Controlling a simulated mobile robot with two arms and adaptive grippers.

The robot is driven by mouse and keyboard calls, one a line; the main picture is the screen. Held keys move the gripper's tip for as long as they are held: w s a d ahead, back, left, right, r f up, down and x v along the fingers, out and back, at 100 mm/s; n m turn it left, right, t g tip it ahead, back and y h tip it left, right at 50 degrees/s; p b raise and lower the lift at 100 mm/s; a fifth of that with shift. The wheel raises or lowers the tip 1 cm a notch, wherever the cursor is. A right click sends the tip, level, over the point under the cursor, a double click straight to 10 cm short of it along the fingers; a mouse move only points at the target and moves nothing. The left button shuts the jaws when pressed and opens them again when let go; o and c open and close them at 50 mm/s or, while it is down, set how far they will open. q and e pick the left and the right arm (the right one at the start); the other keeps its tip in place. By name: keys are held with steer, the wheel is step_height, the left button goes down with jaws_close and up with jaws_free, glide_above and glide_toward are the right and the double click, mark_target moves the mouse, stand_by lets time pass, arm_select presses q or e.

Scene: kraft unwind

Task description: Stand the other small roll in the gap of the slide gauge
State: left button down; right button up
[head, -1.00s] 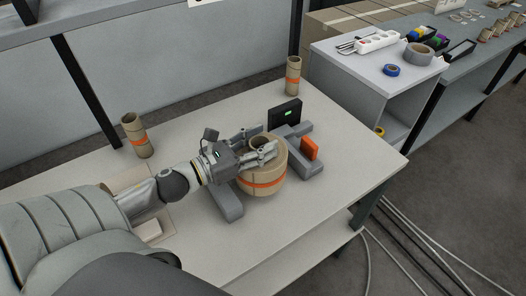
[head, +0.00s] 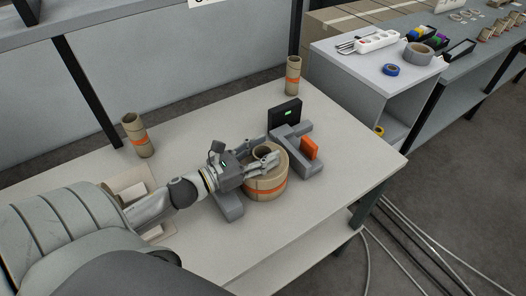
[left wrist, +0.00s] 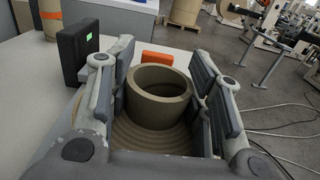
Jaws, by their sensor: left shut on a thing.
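A squat kraft roll (head: 267,188) with an orange band and a protruding core (head: 262,153) stands upright at the slide gauge (head: 230,207). It is between the gauge's grey bar on the left and the orange slider (head: 309,148). My left gripper (head: 267,152) is shut on this roll, its fingers on either side of the core. In the left wrist view the core (left wrist: 158,95) rises between the fingers above the wound rings. Whether the roll touches the table is hidden. My right gripper is not in view.
A black display box (head: 284,113) with a green readout stands behind the gauge. A pale tray or board (head: 130,182) lies partly behind my left arm. The table's right front is clear. A white cabinet (head: 350,75) with tape and a power strip stands beyond the right edge.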

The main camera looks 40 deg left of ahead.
arm_select(q)
steer(key=c, duration=0.8)
jaws_free()
steer(key=shift+o, duration=0.3)
steer(key=shift+r+p, duration=0.2)
steer(key=shift+p, duration=0.1)
steer(key=shift+s+a+f, duration=0.1)
steer(key=shift+s+f, duration=0.1)
steer(key=shift+s, duration=0.1)
steer(key=b+v, duration=0.3)
steer(key=v, duration=0.8)
steer(key=shift+s+a+b, duration=0.1)
steer(key=shift+s+b, duration=0.1)
steer(key=shift+b, duration=0.1)
steer(key=shift+r, duration=0.2)
